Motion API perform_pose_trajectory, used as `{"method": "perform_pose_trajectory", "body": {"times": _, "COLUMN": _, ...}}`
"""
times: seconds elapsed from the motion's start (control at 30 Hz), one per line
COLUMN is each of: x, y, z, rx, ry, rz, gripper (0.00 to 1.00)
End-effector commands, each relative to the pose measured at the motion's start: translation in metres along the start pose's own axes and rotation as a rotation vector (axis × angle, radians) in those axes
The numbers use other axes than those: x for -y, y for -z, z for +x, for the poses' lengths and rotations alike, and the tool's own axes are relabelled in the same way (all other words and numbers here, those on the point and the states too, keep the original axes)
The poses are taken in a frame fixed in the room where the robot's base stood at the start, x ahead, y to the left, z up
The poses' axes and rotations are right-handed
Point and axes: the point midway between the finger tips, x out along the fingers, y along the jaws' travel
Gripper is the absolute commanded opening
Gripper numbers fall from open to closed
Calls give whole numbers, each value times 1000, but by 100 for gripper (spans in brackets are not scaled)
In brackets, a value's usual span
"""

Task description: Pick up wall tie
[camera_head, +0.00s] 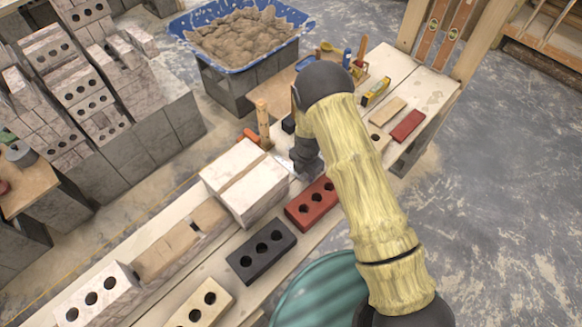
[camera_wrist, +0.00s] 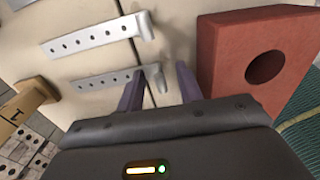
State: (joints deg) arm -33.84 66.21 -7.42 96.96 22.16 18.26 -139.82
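Two grey perforated metal wall ties lie flat on the pale board in the wrist view. The farther wall tie (camera_wrist: 90,39) is upper, and the nearer wall tie (camera_wrist: 102,80) lies below it, each with a thicker bent end at its right. My gripper (camera_wrist: 160,72) is open, with its dark fingers either side of the nearer tie's bent end. I cannot tell whether they touch it. In the head view my gripper (camera_head: 306,168) is low over the bench between a white block and a red brick, and my arm hides much of the spot.
A red holed brick (camera_wrist: 262,62) stands close to the right finger; it also shows in the head view (camera_head: 313,203). A white block (camera_head: 246,190) is at the left, with a black brick (camera_head: 261,251) nearer. A blue mortar tub (camera_head: 240,64) stands behind.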

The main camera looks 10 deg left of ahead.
Motion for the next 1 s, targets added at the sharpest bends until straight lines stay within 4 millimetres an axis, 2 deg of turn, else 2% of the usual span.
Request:
{"method": "perform_pose_trajectory", "body": {"times": 0.3, "x": 0, "y": 0, "z": 0, "rx": 0, "ry": 0, "rz": 0, "gripper": 36}}
{"method": "perform_pose_trajectory", "body": {"times": 0.37, "x": 0, "y": 0, "z": 0, "rx": 0, "ry": 0, "rz": 0, "gripper": 26}}
{"method": "perform_pose_trajectory", "body": {"times": 0.5, "x": 0, "y": 0, "z": 0, "rx": 0, "ry": 0, "rz": 0, "gripper": 0}}
{"method": "perform_pose_trajectory", "body": {"times": 0.83, "x": 0, "y": 0, "z": -1, "rx": 0, "ry": 0, "rz": 0, "gripper": 0}}
{"method": "perform_pose_trajectory", "body": {"times": 1.0, "x": -1, "y": 0, "z": -12, "rx": 0, "ry": -2, "rz": 0, "gripper": 0}}
